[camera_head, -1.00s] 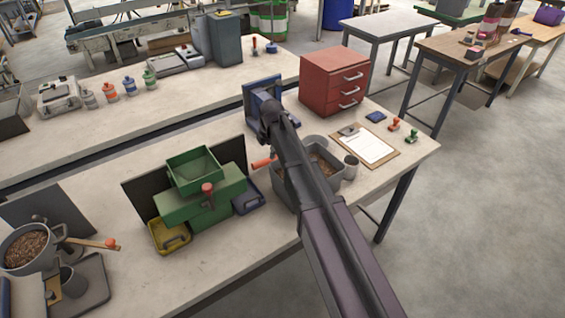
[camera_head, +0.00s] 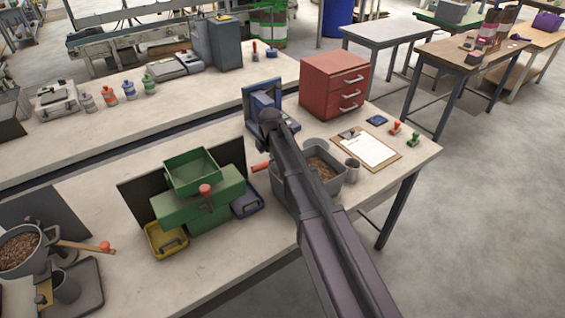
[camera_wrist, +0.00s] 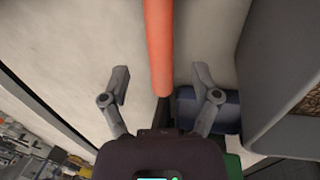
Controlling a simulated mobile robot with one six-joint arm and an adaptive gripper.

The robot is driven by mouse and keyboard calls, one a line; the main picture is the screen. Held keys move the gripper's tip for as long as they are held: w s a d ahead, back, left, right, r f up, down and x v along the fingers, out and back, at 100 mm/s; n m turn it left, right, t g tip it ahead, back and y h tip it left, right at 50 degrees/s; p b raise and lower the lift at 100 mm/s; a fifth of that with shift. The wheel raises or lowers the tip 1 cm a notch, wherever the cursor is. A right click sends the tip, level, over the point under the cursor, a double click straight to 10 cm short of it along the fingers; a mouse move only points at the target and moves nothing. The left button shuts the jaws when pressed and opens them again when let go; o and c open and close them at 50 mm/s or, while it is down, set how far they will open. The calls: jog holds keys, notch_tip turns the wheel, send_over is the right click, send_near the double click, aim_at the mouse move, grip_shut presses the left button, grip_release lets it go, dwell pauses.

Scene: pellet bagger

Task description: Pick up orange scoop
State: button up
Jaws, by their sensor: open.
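The orange scoop's handle (camera_head: 261,167) sticks out to the left of my arm in the head view, beside the grey pellet bin. In the wrist view the orange handle (camera_wrist: 159,45) runs down from the top edge, and its lower end lies between my fingers. My gripper (camera_wrist: 162,80) is open, with one finger on each side of the handle and a gap on both sides. The far end of the scoop is out of the wrist view and hidden in the head view. My arm hides the gripper in the head view.
The grey bin (camera_head: 331,187) of pellets stands right of the handle; its wall (camera_wrist: 262,95) is close to my right finger. A green machine (camera_head: 190,205) with yellow and blue trays is to the left. A red drawer cabinet (camera_head: 325,92) stands behind.

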aim_at(265, 163)
jog(key=shift+w+a+f+b, duration=0.1)
jog(key=shift+a+f+b, duration=0.05)
jog(key=shift+f+b, duration=0.65)
jog(key=shift+w+a+f+b, duration=0.15)
jog(key=shift+f+b, duration=0.5)
jog(key=shift+f, duration=0.15)
jog(key=shift+w+a+f+b, duration=0.1)
jog(key=shift+a+f+b, duration=0.05)
jog(key=shift+f+b, duration=0.65)
grip_shut()
